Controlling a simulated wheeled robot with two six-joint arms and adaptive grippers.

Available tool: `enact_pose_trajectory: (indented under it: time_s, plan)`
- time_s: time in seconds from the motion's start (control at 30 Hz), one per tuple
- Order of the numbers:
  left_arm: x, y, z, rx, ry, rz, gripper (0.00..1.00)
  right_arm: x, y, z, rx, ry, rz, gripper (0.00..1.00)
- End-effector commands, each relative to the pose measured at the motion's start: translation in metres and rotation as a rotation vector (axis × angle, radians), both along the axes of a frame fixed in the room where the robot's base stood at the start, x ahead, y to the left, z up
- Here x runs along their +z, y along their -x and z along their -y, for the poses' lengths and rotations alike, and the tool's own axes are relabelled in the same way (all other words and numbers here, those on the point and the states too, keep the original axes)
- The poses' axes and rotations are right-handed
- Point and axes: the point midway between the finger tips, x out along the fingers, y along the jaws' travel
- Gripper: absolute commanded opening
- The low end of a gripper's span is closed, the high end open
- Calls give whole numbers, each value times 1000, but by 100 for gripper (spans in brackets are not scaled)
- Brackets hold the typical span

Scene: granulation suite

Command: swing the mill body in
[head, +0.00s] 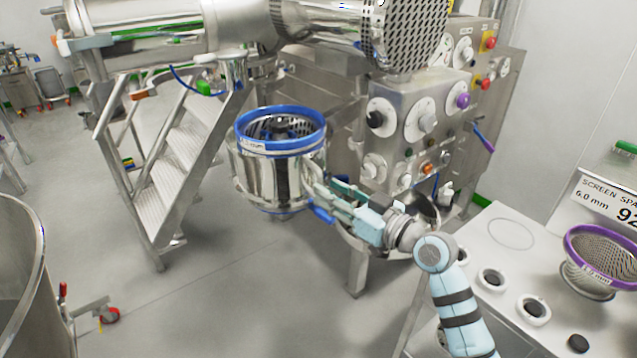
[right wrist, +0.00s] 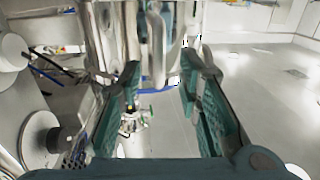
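The mill body (head: 262,178) is a shiny steel cylinder with a blue ring on its open top and a perforated screen inside. It hangs out to the left of the steel control housing, under the large horizontal steel cylinder. A blue handle (head: 320,212) shows at its lower right. My right gripper (head: 322,190) is at the right side of the mill body, beside that handle. In the right wrist view its teal-padded fingers (right wrist: 160,80) are apart, with steel parts (right wrist: 157,35) beyond and between the tips. I cannot tell if they touch. My left gripper is not in view.
A control housing (head: 410,110) with knobs stands behind my right arm. Steel steps (head: 180,150) stand at the left, and a steel vessel (head: 20,270) at the lower left. A white bench (head: 500,265) with a purple-rimmed screen (head: 597,245) is at right. Floor between is clear.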

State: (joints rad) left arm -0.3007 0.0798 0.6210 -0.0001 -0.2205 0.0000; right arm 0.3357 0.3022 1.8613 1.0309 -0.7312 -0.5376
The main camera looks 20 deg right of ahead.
Motion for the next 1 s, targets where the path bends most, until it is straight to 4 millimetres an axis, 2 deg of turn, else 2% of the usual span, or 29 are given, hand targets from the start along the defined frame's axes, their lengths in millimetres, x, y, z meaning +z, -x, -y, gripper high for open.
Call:
enact_pose_trajectory:
  time_s: [0.1, 0.2, 0.53, 0.73, 1.0]
  plan:
    - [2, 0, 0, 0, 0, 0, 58, 1, -20, -13, 1, -4, 0, 31]
    - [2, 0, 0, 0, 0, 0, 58, 0, -31, -19, 0, -1, -2, 31]
    - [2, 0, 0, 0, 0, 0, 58, -1, -36, -22, 0, 1, -2, 31]
    - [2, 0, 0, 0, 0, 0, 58, -1, -36, -21, 0, 1, -2, 0]
    - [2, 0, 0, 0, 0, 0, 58, -1, -35, -21, 0, 1, -2, 0]
